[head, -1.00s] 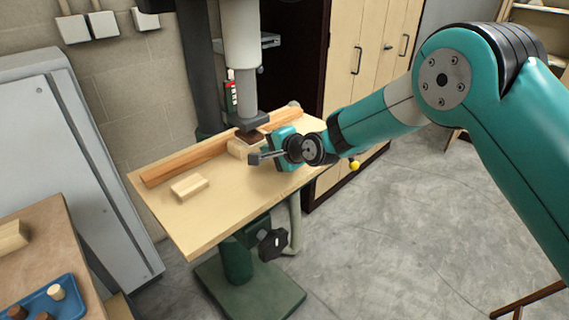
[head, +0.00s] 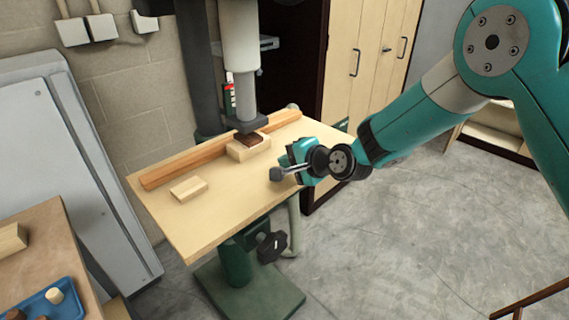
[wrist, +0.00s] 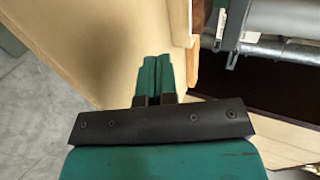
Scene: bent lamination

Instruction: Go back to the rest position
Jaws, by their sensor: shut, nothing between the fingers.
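My gripper (head: 290,172) is at the right end of the drill press table (head: 235,205) in the head view, at the end of my teal arm. In the wrist view my gripper (wrist: 153,62) shows its two teal fingers together, with nothing between them. A second pale block (head: 188,188) lies on the left part of the table.
A wooden fence strip (head: 185,166) runs along the table's back. The press column and head stand behind. A side bench (head: 40,265) with a blue tray (head: 62,308) is at lower left. Beige cabinets (head: 365,75) stand behind. Grey floor (head: 400,230) is open at right.

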